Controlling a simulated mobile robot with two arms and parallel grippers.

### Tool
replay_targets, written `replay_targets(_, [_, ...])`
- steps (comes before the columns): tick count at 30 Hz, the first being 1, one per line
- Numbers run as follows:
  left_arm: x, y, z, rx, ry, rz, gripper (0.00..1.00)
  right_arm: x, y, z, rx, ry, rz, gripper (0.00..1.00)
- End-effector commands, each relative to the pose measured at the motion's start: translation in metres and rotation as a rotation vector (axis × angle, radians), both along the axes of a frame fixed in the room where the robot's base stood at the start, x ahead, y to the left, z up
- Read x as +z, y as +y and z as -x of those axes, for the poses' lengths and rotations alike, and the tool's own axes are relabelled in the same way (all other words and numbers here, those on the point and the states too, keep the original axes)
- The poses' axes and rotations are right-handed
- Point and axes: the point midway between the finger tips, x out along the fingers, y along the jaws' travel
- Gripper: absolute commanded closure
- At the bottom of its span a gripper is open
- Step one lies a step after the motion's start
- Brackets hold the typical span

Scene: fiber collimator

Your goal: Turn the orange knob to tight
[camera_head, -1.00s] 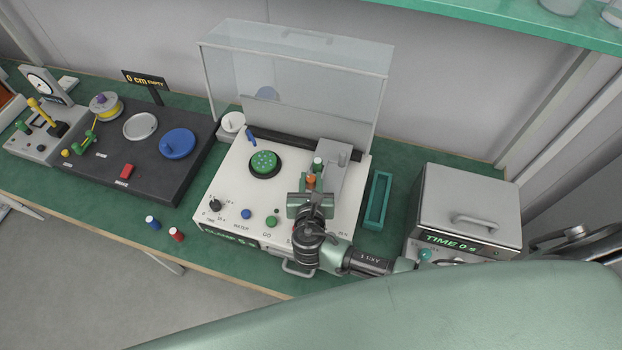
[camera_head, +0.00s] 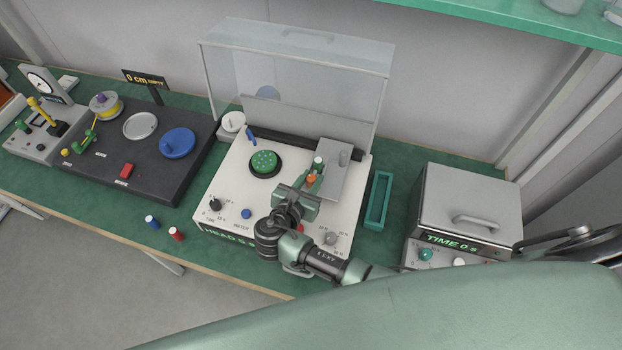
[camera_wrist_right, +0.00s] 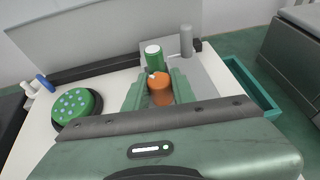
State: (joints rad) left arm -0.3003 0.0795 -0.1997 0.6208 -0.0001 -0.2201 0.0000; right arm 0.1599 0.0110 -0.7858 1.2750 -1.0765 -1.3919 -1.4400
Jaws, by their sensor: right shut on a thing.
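The orange knob (camera_head: 311,179) is on the white machine, beside the grey block at its right; it shows larger in the right wrist view (camera_wrist_right: 160,88). A small white mark shows on its top rim. My right gripper (camera_head: 307,187) is shut on the knob, with one green finger on each side of it in the wrist view (camera_wrist_right: 161,92). The gripper's body is turned at an angle above the machine. A green cylinder with a white top (camera_wrist_right: 153,55) stands just behind the knob. My left gripper is not in view.
A round green dotted pad (camera_head: 264,163) is left of the knob on the machine. A clear raised cover (camera_head: 290,80) stands behind. A green tray (camera_head: 378,200) and a grey timer box (camera_head: 468,205) are at the right.

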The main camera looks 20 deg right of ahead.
Motion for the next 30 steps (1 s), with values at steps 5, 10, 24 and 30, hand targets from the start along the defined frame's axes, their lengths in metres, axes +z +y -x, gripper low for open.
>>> replay_targets(5, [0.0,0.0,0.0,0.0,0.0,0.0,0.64,0.002,-0.001,-0.002,-0.001,-0.006,0.002,1.0])
replay_targets(10, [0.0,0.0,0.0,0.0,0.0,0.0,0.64,0.002,-0.001,-0.001,0.001,-0.005,0.002,0.53])
replay_targets(24, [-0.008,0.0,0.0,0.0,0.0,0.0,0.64,0.009,0.017,0.02,0.003,-0.002,-0.003,0.53])
replay_targets(30, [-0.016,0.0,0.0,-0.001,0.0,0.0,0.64,0.022,0.037,0.043,0.002,-0.003,-0.002,0.53])
